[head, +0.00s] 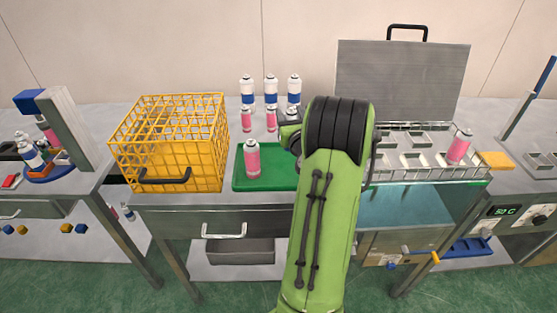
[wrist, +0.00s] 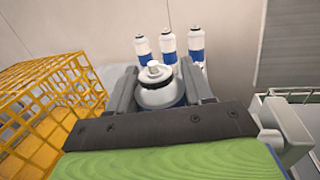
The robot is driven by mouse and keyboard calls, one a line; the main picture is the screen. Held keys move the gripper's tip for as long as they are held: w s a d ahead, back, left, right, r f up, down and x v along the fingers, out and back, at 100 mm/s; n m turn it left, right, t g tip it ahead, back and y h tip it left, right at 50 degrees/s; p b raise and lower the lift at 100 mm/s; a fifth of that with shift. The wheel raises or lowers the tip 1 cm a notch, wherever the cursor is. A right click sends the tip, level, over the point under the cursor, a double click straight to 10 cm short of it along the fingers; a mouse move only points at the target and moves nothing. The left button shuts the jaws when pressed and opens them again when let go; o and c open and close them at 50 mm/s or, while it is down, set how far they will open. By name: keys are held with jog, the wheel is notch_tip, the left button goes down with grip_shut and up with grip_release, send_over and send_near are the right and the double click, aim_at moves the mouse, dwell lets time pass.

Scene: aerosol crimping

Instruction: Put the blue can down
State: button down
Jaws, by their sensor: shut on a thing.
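In the wrist view, my gripper (wrist: 160,82) is shut on the blue can (wrist: 158,94). The can shows its white shoulder and valve between the two dark fingers, with a little blue below. Its lower part is hidden by the gripper body. In the head view, my green arm covers the held can and the fingers. Three other blue and white cans (head: 270,92) stand in a row at the back of the table; they also show beyond my gripper in the wrist view (wrist: 168,45).
A yellow wire crate (head: 168,178) stands left of a green tray (head: 240,182) that bears a pink can (head: 252,158). Smaller pink cans (head: 246,121) stand behind. Right is a water bath (head: 405,205) with a wire rack, raised lid (head: 400,80) and another pink can (head: 459,147).

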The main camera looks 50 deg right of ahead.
notch_tip(320, 180, down, 8)
jog(key=b, duration=0.4)
jog(key=shift+b, duration=0.3)
jog(key=shift+c, duration=2.3)
grip_release()
jog(key=shift+r, duration=0.15)
